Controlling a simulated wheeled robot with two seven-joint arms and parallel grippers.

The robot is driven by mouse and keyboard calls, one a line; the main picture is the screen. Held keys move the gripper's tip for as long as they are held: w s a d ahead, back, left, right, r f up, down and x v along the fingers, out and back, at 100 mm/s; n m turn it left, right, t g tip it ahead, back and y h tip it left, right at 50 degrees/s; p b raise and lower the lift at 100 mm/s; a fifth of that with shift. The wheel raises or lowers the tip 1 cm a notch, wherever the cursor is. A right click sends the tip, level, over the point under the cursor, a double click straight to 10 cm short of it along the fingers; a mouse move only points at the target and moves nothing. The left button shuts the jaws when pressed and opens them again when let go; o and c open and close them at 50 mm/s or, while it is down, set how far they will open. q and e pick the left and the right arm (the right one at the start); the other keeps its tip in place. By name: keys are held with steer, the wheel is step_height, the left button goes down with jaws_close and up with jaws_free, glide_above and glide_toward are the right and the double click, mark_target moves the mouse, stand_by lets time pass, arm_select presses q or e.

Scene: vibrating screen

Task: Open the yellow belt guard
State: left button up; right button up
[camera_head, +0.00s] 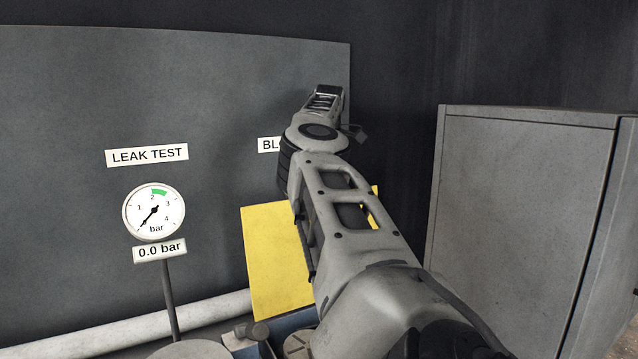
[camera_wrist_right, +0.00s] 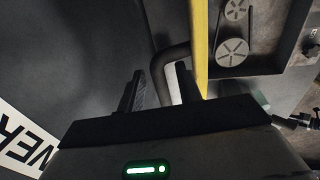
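The yellow belt guard (camera_head: 275,260) stands behind my right arm in the head view, partly covered by it. In the right wrist view the guard (camera_wrist_right: 201,45) shows nearly edge-on as a yellow strip, with pulleys and a belt exposed to its right. A dark curved handle (camera_wrist_right: 160,68) joins the guard's left side. My right gripper (camera_wrist_right: 158,92) has its two fingers apart, with the lower part of the handle between them; I cannot tell whether they touch it. My left gripper is not in view.
Two grey pulleys (camera_wrist_right: 233,52) with a belt sit in a grey housing. A pressure gauge (camera_head: 153,211) on a post stands left, above a white pipe (camera_head: 100,336). A grey cabinet (camera_head: 515,220) stands close on the right. A dark grey panel (camera_head: 60,150) fills the back left.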

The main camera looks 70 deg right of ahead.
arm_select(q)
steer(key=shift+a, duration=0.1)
arm_select(e)
steer(key=shift+r, duration=0.3)
